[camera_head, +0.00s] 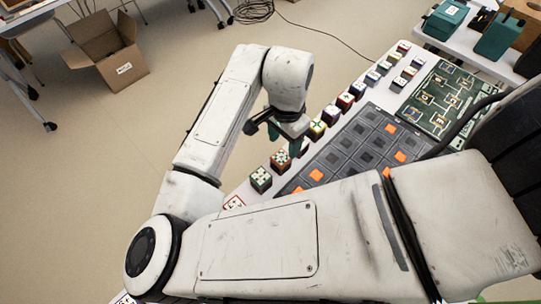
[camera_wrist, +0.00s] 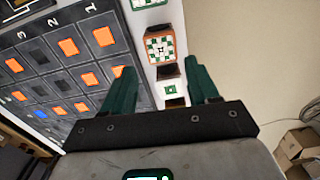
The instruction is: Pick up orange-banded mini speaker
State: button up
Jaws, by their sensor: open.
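A small cube with orange-brown sides and a white-and-green patterned top, which looks like the orange-banded mini speaker (camera_head: 280,161), stands in a row of cubes along the table's edge. In the wrist view an orange-edged cube (camera_wrist: 160,44) with a similar top lies beyond my fingertips, and I take it for the same one. My gripper (camera_head: 291,143) hangs over the row, close to that cube. In the wrist view its two green fingers (camera_wrist: 163,76) are wide apart with nothing gripped. A green-and-white cube (camera_wrist: 170,91) shows in the gap between them, lower down.
A dark grid tray (camera_head: 330,158) with orange squares lies beside the row. A green-topped cube (camera_head: 261,179) is the near neighbour; several other cubes continue up the row. A green circuit-like board (camera_head: 440,97) lies farther back. A cardboard box (camera_head: 108,52) stands on the open floor.

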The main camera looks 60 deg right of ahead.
aim_at(281, 157)
notch_tip(281, 157, down, 4)
jog(key=shift+f, duration=0.1)
jog(key=shift+w+a+f, duration=0.1)
jog(key=shift+f, duration=1.25)
jog(key=shift+w+a+f, duration=0.1)
jog(key=shift+f, duration=1.2)
jog(key=c, duration=0.8)
